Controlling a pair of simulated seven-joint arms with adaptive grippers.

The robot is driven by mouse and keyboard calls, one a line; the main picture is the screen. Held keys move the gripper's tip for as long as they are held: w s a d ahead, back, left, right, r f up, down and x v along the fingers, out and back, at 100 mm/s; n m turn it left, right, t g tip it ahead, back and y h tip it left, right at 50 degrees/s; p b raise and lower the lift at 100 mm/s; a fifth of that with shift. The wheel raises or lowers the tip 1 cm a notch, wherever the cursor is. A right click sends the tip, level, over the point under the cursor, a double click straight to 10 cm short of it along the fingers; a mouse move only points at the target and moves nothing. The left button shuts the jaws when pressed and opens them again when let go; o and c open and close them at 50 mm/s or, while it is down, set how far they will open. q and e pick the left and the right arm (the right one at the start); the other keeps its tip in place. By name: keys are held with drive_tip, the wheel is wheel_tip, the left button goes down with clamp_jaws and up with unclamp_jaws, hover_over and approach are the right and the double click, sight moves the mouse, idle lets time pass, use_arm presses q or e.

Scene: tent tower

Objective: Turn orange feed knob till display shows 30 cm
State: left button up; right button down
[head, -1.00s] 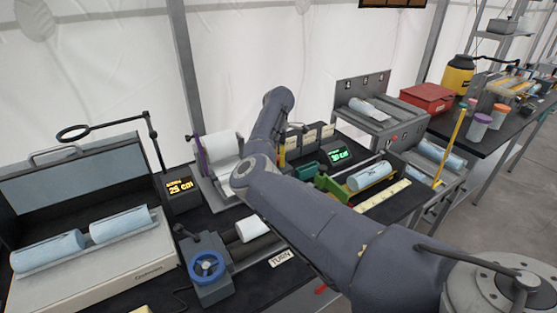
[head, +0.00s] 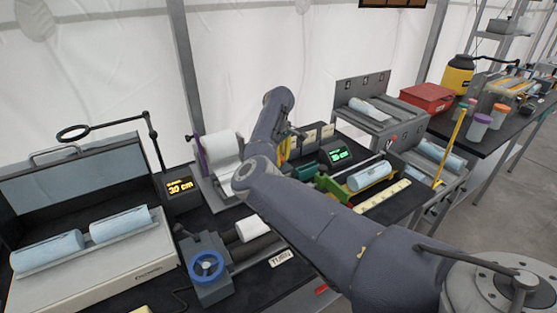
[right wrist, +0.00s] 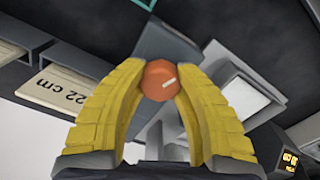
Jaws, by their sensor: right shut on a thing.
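In the head view my right arm hides the knob and most of the gripper; a bit of yellow finger (head: 284,148) shows behind the arm. The amber display (head: 180,187) at left reads 30 cm. It also shows at the lower right of the right wrist view (right wrist: 291,162), too small to read fully. My left gripper is not in view.
A white roll (head: 223,148) stands beside the arm. A blue handwheel (head: 206,266) is in front, near a TURN label (head: 281,258). A green-lit display (head: 341,155) stands at right of the arm.

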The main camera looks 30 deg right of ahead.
idle(0.3)
drive_tip(key=c, duration=0.9)
unclamp_jaws()
drive_tip(key=shift+o, duration=0.2)
wheel_tip(320, 180, up, 12)
drive_tip(key=shift+d, duration=0.1)
